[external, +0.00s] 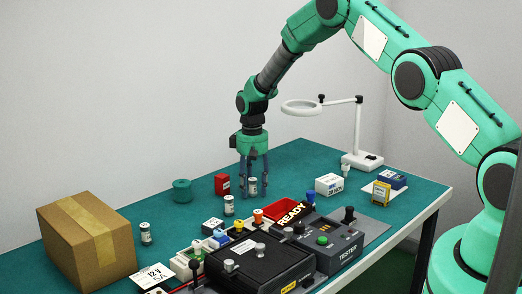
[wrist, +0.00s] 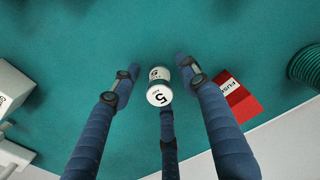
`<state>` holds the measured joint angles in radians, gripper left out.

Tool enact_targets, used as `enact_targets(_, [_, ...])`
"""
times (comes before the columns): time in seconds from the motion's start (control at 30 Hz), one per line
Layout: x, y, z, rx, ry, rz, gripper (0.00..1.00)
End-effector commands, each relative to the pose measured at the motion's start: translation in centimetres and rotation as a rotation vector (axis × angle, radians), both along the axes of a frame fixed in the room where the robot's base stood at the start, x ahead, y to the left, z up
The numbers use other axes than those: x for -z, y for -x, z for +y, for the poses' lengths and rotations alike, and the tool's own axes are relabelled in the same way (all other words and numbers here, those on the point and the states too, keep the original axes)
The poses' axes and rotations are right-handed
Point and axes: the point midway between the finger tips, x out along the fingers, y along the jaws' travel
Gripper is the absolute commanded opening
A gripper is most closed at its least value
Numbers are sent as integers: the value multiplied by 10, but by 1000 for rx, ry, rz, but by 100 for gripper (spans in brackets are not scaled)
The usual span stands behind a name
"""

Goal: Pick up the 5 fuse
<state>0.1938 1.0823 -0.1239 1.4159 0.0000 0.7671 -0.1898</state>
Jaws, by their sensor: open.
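The 5 fuse is a small white cylinder with a dark-marked label, standing on the green mat. It shows in the external view (external: 253,187) and, with a "5" on its end face, in the wrist view (wrist: 160,95). My gripper (external: 252,190) points down over it with its blue fingers spread. In the wrist view my gripper (wrist: 157,78) has one finger to each side of the fuse and a third below it in the picture. Gaps show between the side fingers and the fuse. Whether the third finger touches it, I cannot tell.
A red fuse box (external: 222,184) stands close left of my gripper. The black tester (external: 340,245), a red tray (external: 284,209) and a cardboard box (external: 88,240) are nearer the front.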

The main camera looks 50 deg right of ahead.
Motion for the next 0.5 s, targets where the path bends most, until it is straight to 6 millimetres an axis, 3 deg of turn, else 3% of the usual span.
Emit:
enact_targets(0.4, [0, 0, 0, 0, 0, 0, 45])
enact_targets(0.43, [0, 0, 0, 0, 0, 0, 43])
enact_targets(0.5, [0, 0, 0, 0, 0, 0, 29])
